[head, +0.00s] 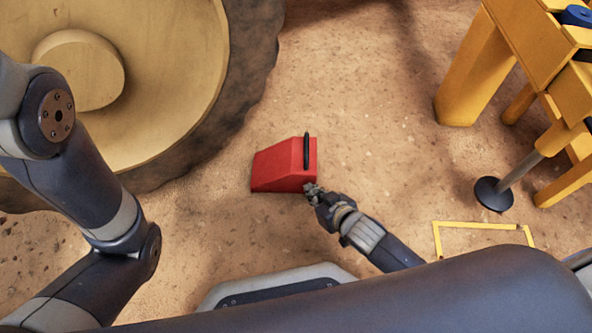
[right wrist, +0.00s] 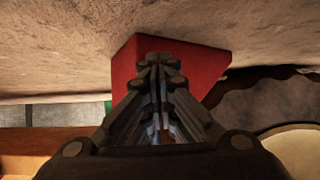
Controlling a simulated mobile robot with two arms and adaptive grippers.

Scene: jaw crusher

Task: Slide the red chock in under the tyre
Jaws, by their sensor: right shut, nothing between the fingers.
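The red chock (head: 283,166) lies on the sandy ground, with a black handle (head: 306,151) on its right end. Its lower left end points toward the big tyre (head: 253,80), with a gap of bare ground between them. My right gripper (head: 312,189) is shut and empty at the chock's near right corner. In the right wrist view the shut fingers (right wrist: 160,75) are in front of the chock (right wrist: 205,65); whether they touch it I cannot tell. The tyre also shows in that view (right wrist: 240,108), at the right. My left arm is in the head view, but its gripper is not.
A yellow machine frame (head: 475,70) stands at the upper right, with a dark round foot (head: 493,194) on the ground. A yellow marked outline (head: 475,225) lies below it. The ground right of the chock is clear.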

